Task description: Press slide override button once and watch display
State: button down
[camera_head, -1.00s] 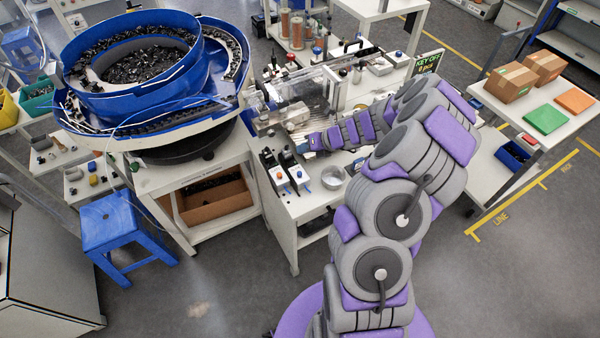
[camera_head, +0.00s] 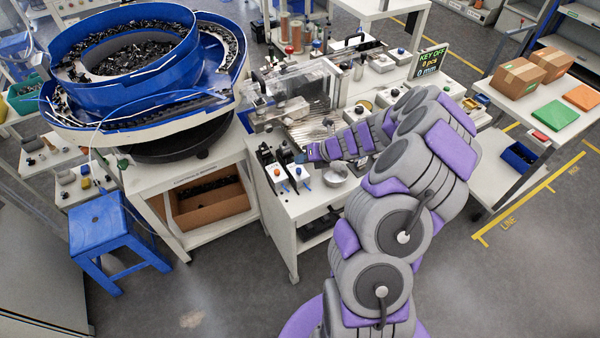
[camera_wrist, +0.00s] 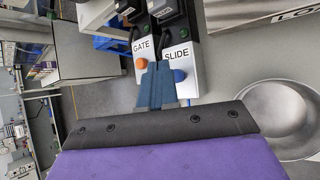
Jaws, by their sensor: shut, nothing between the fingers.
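In the wrist view, the white SLIDE box (camera_wrist: 183,60) has a blue button (camera_wrist: 180,75). The white GATE box (camera_wrist: 142,50) with an orange button (camera_wrist: 141,63) stands beside it. My gripper (camera_wrist: 157,66) is shut and empty, its blue fingertips between the two buttons in the picture. They partly cover the SLIDE box; contact cannot be told. In the head view, my gripper (camera_head: 310,152) is just above and right of the boxes, whose blue button (camera_head: 299,171) shows. The display (camera_head: 430,62) reads KEY OFF, 0 pcs, 0 min.
A metal bowl (camera_head: 335,174) sits right of the boxes, close to my wrist. The big blue bowl feeder (camera_head: 135,85) stands at the left. A clear-covered mechanism (camera_head: 290,90) is behind my gripper. A blue stool (camera_head: 98,225) stands on the floor at front left.

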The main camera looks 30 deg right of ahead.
jog(key=shift+a+f, duration=0.35)
jog(key=shift+a, duration=0.05)
jog(key=shift+d, duration=0.35)
jog(key=shift+a, duration=0.2)
jog(key=shift+d, duration=0.1)
dwell(0.4)
jog(key=shift+f+p, duration=0.3)
jog(key=shift+p, duration=0.15)
dwell(0.5)
